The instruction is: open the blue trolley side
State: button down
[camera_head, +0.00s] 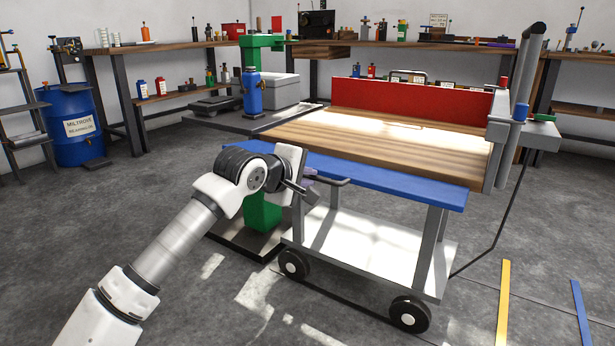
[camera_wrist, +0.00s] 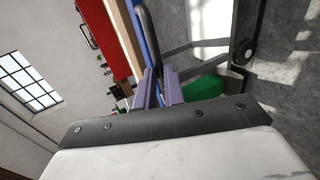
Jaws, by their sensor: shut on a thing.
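The blue trolley side (camera_head: 400,180) is a long blue panel along the near edge of the trolley's wooden deck (camera_head: 390,145). It also shows edge-on in the wrist view (camera_wrist: 147,42). A dark bar handle (camera_head: 333,182) sticks out from its near face, towards the left end. My gripper (camera_head: 312,177) is at this handle. In the wrist view its purple fingers (camera_wrist: 160,84) are shut on the handle (camera_wrist: 149,32). The fingers hide the gripped part of the bar. The panel's exact tilt is hard to tell.
The red side (camera_head: 410,101) stands upright at the deck's far edge. A green machine (camera_head: 262,212) on a dark base stands close behind my gripper. The trolley has a white lower shelf (camera_head: 370,250) and dark wheels (camera_head: 409,313). The floor in front is clear.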

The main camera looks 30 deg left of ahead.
jog(key=c, duration=1.5)
grip_release()
jog(key=p+v, duration=0.4)
jog(key=v, duration=0.9)
jog(key=shift+s+r, duration=0.2)
jog(key=shift+s, duration=0.15)
